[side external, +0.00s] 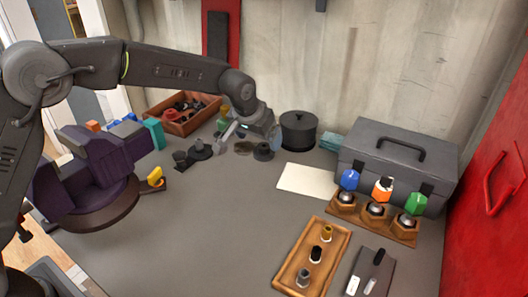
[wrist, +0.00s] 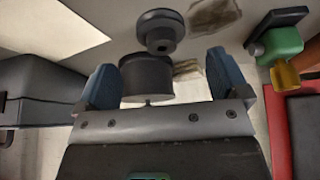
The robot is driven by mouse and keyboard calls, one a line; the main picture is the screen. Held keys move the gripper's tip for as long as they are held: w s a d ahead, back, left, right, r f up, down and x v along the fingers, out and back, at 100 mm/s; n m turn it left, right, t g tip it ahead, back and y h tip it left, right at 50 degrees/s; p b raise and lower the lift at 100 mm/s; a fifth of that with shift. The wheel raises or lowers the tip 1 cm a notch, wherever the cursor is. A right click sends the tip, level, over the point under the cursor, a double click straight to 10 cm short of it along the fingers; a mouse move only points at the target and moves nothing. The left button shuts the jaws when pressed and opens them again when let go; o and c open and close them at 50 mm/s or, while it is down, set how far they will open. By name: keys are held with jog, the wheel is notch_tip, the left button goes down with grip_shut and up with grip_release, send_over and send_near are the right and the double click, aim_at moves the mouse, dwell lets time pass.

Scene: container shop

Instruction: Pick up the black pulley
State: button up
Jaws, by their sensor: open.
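The black pulley (side external: 263,153) stands on the grey worktop, just in front of the black lidded pot. In the wrist view the pulley (wrist: 160,32) is a round stepped piece with a hub, beyond my fingertips and near the top middle. My gripper (side external: 251,137) is open and empty above the worktop, behind and slightly left of the pulley. Its two blue-grey fingers (wrist: 163,78) stand wide apart in the wrist view. The pulley is not between them.
The black pot (side external: 298,131) also shows between my fingers in the wrist view (wrist: 147,78). A grey toolbox (side external: 390,160) stands right. Other dark parts (side external: 199,150) lie left. A wooden bin (side external: 187,118) stands behind them. The worktop front of the pulley is clear.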

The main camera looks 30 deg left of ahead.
aim_at(264, 145)
jog(key=shift+w+x, duration=0.25)
jog(key=shift+x, duration=2.55)
jog(key=shift+r, duration=0.1)
jog(key=c, duration=1.1)
jog(key=shift+c, duration=0.2)
jog(key=shift+r, duration=0.1)
